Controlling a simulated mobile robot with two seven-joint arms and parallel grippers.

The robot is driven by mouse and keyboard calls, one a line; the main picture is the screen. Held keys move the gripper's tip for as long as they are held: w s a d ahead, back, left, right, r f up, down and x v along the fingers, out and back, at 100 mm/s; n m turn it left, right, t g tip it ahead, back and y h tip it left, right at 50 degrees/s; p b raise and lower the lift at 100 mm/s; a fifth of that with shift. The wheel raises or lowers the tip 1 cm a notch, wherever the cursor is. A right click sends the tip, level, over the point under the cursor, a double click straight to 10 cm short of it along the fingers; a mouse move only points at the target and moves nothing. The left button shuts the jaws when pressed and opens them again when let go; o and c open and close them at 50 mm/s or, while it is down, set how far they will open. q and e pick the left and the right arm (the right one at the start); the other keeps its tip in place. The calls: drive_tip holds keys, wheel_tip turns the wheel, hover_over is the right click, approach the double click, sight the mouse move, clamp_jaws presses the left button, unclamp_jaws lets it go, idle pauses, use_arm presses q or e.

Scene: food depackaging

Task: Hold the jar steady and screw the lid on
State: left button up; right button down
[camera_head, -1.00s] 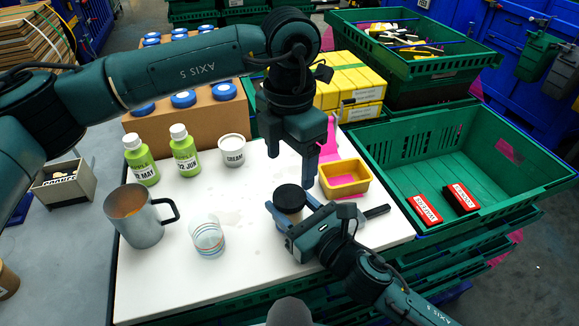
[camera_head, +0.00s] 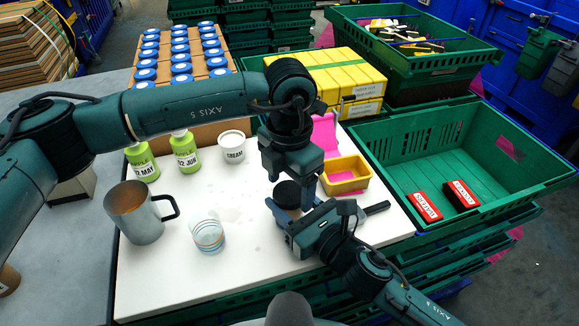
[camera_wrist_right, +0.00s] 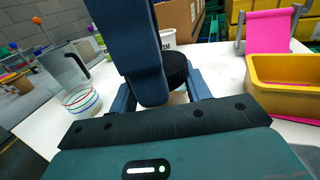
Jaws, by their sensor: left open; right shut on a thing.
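A small jar (camera_wrist_right: 179,97) with a black lid (camera_head: 288,193) on its top stands upright on the white table top (camera_head: 235,270). My right gripper (camera_head: 290,210) is shut on the jar from the front, its fingers at either side of the body. My left gripper (camera_head: 298,190) is open and points down at the lid, with one finger at the lid's right side in the head view. In the right wrist view this large dark finger (camera_wrist_right: 147,65) covers part of the lid (camera_wrist_right: 176,68). I cannot tell whether it touches the lid.
A yellow tray (camera_head: 345,188) stands close to the right of the jar. A glass (camera_head: 208,236), a grey mug (camera_head: 138,215), green bottles (camera_head: 186,152) and a cream tub (camera_head: 232,148) stand to the left. A green crate (camera_head: 395,180) borders the table's right side.

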use_arm(q)
drive_tip(key=shift+f, duration=0.35)
drive_tip(key=shift+c, duration=0.3)
drive_tip(key=c, duration=0.9)
drive_tip(key=shift+m, duration=0.9)
drive_tip(key=shift+c, duration=0.2)
drive_tip(key=o, duration=1.1)
drive_tip(key=shift+o, duration=0.2)
drive_tip(key=shift+r, duration=0.15)
wheel_tip(320, 180, up, 12)
